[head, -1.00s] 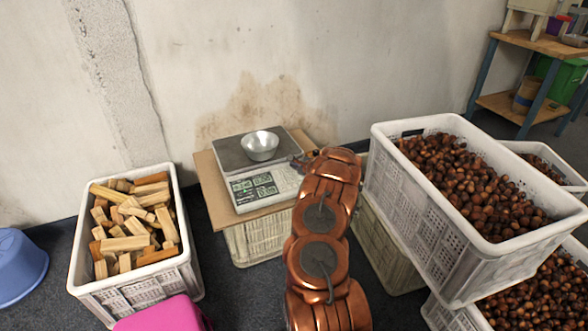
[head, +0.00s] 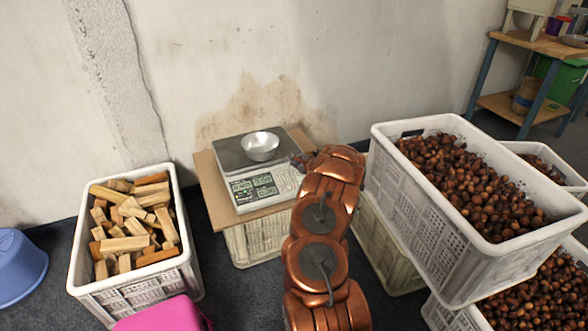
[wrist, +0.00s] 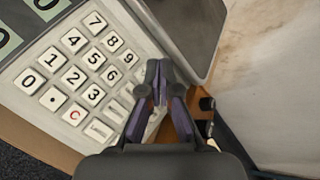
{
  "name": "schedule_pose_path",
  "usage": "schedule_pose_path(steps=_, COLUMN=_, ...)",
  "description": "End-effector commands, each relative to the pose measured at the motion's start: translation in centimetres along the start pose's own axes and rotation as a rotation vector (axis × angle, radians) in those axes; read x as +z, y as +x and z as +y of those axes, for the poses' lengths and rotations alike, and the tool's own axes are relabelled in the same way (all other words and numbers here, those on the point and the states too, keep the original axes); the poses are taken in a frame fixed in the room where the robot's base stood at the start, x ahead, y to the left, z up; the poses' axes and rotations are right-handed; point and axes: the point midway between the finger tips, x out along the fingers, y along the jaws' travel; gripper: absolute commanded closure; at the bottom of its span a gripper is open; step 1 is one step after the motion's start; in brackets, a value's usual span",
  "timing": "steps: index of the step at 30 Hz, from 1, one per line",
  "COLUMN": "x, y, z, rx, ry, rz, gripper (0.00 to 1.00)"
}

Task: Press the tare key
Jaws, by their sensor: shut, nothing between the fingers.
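The scale (head: 265,180) stands on a wooden board, with a metal bowl (head: 260,146) on its dark pan. Its panel has a lit display (head: 254,187) and, in the wrist view, a white keypad (wrist: 88,70) with number keys, a red C key (wrist: 75,114) and pale keys along the near edge whose labels I cannot read. My gripper (wrist: 157,98) is shut and empty, with its fingertips over the right edge of the keypad. The fingers hide some keys there, and I cannot tell whether they touch. In the head view my arm hides most of the gripper.
A crate of wood blocks (head: 80,250) stands left of the scale. A crate of chestnuts (head: 400,195) stands close on the right, stacked above others. A pink object (head: 163,314) and a blue tub (head: 18,268) are at the lower left. The wall is just behind the scale.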

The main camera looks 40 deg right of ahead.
Motion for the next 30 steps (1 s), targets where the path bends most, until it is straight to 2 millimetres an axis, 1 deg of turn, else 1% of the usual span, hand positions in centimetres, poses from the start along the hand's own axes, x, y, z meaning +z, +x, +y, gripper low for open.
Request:
schedule_pose_path(steps=8, x=0.1, y=-0.2, z=-0.1, rx=0.0, ry=0.0, rz=0.0, gripper=1.0)
schedule_pose_path(steps=25, x=2.4, y=-3.2, z=-2.3, rx=0.0, ry=0.001, rz=0.0, gripper=1.0)
schedule_pose_path(steps=30, x=2.6, y=-3.5, z=-2.6, rx=0.0, ry=0.0, rz=0.0, gripper=1.0)
